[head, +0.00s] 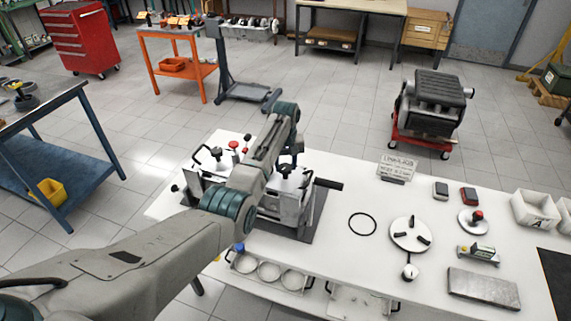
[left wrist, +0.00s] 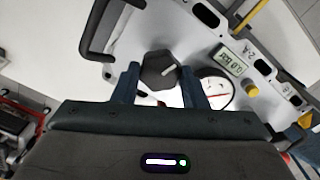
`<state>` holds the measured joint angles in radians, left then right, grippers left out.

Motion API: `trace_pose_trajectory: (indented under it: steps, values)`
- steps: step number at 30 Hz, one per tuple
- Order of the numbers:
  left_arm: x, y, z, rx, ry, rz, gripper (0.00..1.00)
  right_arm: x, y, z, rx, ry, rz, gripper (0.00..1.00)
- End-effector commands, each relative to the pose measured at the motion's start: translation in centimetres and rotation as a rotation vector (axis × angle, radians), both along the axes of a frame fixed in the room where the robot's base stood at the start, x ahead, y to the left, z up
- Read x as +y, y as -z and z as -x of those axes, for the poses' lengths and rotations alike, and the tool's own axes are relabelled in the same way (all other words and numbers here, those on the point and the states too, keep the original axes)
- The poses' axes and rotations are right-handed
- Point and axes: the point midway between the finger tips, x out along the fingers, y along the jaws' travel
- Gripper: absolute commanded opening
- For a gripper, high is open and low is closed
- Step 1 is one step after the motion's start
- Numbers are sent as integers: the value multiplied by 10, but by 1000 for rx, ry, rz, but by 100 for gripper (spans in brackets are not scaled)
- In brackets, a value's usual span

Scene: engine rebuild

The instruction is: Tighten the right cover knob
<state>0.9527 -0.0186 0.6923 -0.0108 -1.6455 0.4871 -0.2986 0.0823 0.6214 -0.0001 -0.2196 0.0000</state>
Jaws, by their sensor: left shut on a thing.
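The dark knob (left wrist: 160,70), with a pale line on its top, sits between the two blue fingers of my left gripper (left wrist: 160,88) in the left wrist view. The gripper is shut on it. In the head view my left gripper (head: 289,160) reaches down over the right part of the metal fixture (head: 290,205), with the dark knob (head: 285,170) under it. My forearm covers the middle of the fixture. Which knob is the right one is not labelled in these views. My right gripper is not in view.
Beside the knob are a digital display (left wrist: 232,62), a dial gauge (left wrist: 217,92), a yellow button (left wrist: 252,90) and a black handle (left wrist: 98,32). A black bar handle (head: 328,184) sticks out right of the fixture. A black ring (head: 362,224) and a round plate (head: 410,233) lie on the white table.

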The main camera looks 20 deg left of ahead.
Motion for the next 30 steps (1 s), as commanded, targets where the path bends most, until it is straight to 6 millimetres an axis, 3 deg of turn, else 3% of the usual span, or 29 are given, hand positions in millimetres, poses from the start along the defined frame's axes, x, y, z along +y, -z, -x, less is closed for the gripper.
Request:
trace_pose_trajectory:
  steps: [30]
  values:
    - [0,-1,-1,-2,963,0,16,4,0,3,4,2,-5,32]
